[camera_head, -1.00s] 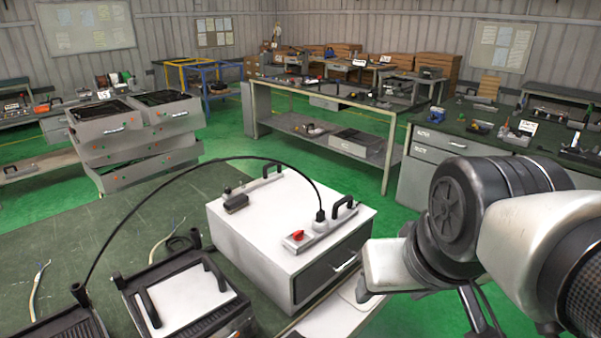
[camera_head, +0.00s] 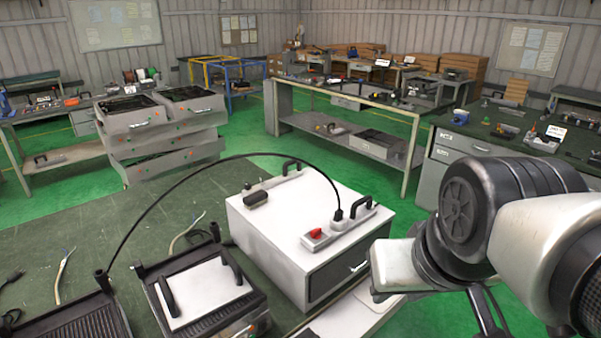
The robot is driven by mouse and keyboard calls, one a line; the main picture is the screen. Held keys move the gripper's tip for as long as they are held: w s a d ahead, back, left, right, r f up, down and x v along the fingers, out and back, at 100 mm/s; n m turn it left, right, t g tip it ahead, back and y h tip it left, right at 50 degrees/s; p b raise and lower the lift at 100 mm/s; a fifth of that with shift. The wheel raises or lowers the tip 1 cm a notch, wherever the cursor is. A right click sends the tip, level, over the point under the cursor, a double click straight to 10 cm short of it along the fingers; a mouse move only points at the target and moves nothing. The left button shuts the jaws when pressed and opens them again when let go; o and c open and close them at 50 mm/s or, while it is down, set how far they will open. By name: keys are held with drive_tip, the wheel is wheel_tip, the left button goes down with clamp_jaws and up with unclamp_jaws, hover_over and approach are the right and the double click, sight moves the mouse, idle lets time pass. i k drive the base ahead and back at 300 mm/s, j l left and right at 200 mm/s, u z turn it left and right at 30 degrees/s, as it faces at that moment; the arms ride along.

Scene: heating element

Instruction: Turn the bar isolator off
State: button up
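A white box unit (camera_head: 280,218) with black handles and a dark front drawer sits on the green-topped table. On its top right is a grey power bar (camera_head: 338,230) with a red switch (camera_head: 316,233) near its front end, which looks like the bar isolator. A black cable is plugged into the bar and arches left. Whether the switch is on or off is too small to tell. My arm is at the right, beside the box and apart from the switch. My gripper's fingertips cannot be made out.
A black grill with a white plate (camera_head: 205,292) stands left of the box, with another ribbed grill (camera_head: 85,322) at the lower left. The arching cable (camera_head: 180,192) crosses above the table. Workbenches stand behind, with green floor between them.

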sight(316, 234)
drive_tip(key=i+l+u, duration=0.1)
drive_tip(key=u, duration=0.25)
drive_tip(key=i+l+u, duration=0.1)
drive_tip(key=l+u, duration=0.35)
drive_tip(key=u, duration=0.25)
drive_tip(key=i+l+u, duration=0.1)
drive_tip(key=l, duration=0.45)
drive_tip(key=i+l+u, duration=0.1)
drive_tip(key=l, duration=1)
drive_tip(key=i+u, duration=0.05)
drive_tip(key=i, duration=0.05)
